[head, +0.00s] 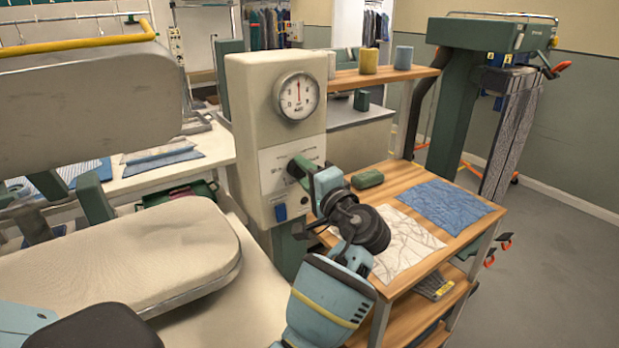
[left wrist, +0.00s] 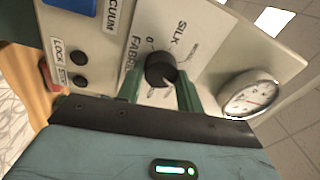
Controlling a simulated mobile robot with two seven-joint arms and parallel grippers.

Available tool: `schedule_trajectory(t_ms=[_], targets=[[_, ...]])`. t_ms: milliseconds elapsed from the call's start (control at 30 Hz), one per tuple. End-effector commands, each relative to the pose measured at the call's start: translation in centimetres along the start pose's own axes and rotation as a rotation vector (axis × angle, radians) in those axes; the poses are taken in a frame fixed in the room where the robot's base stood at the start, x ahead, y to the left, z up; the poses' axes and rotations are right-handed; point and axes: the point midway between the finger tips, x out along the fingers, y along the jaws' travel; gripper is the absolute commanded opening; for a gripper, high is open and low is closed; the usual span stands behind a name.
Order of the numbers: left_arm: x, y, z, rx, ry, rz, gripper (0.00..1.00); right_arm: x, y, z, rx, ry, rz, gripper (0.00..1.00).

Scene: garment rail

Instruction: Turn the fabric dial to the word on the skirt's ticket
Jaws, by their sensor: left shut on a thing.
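The fabric dial, a round dark knob (left wrist: 160,69), is on the pale front panel (left wrist: 205,55) of the machine. The words SILK and FABRIC are readable around it in the left wrist view; smaller print is unclear. My left gripper (left wrist: 159,88) has its green fingers on either side of the knob and is shut on it. In the head view my left gripper (head: 300,168) reaches the cream machine's panel (head: 275,162) and hides the knob. I cannot make out a skirt's ticket. My right gripper is not in view.
A pressure gauge (head: 297,96) is above the panel. A padded pressing board (head: 130,250) lies at left under a raised upper pad (head: 85,105). A wooden table (head: 405,177) at right holds white patterned cloth (head: 385,245) and blue cloth (head: 445,203). Open floor lies further right.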

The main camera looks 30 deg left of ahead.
Motion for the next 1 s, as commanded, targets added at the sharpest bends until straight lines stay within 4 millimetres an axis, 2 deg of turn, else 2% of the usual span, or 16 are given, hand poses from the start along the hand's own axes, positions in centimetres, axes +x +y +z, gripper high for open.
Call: schedule_trajectory(t_ms=[33,200,700,1000], targets=[[0.0,0.6,0.0,-0.04,-0.002,-0.001,0.14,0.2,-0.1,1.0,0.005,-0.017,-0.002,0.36],[0.0,0.6,0.0,-0.2,-0.014,-0.01,0.14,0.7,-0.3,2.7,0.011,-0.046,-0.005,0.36],[0.0,0.4,-0.1,-0.662,-0.045,-0.037,0.14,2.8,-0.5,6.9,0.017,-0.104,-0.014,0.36],[0.0,0.1,-0.1,-0.857,-0.059,-0.047,0.14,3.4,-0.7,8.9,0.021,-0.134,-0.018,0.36]])
